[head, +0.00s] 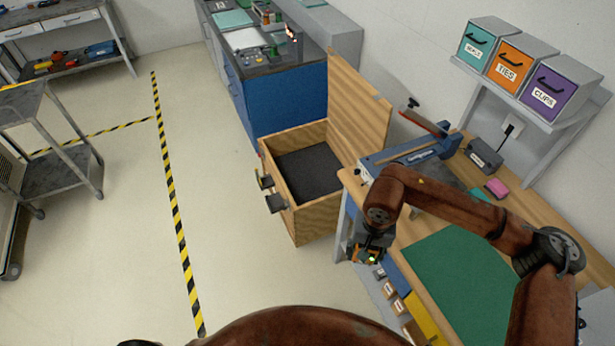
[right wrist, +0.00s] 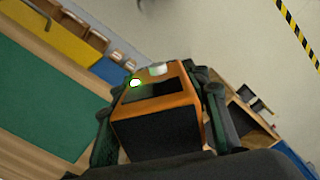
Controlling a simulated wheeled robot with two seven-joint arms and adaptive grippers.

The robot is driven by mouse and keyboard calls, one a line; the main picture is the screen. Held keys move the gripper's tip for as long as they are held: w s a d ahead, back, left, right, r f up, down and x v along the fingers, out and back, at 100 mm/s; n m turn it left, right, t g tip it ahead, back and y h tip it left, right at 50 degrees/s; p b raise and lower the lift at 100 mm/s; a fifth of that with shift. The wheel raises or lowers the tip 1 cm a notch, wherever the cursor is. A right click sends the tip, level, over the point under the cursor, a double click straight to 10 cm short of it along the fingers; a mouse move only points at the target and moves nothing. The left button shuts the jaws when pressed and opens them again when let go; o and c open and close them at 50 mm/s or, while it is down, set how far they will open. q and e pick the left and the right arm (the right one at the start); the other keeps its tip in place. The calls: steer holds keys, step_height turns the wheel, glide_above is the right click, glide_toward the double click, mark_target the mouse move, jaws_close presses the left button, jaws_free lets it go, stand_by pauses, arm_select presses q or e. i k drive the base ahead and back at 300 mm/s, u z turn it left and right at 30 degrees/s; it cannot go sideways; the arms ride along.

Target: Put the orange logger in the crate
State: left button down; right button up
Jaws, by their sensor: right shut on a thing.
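The orange logger (right wrist: 155,128) has a dark screen panel and a lit green light on top. My right gripper (right wrist: 160,112) is shut on it, with a dark finger on each side. In the head view my right gripper (head: 369,248) hangs off the workbench's left edge, and the logger is mostly hidden there. The crate (head: 317,217) is a wooden box with a dark bottom and its lid (head: 358,110) standing open. It is up and left of the gripper in the head view; the gripper is outside it. My left gripper is not in view.
The workbench (head: 520,210) at right carries a green mat (head: 462,268), a blue tool (head: 410,152) and a pink block (head: 497,187). Latches (head: 272,200) stick out from the crate's left side. A blue cabinet (head: 288,98) stands behind. Open floor lies left.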

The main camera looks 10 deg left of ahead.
mark_target(305, 178)
steer(key=u, duration=0.8)
steer(key=i, duration=1.25)
steer(key=u, duration=0.5)
steer(key=i, duration=1.1)
steer(key=z, duration=0.25)
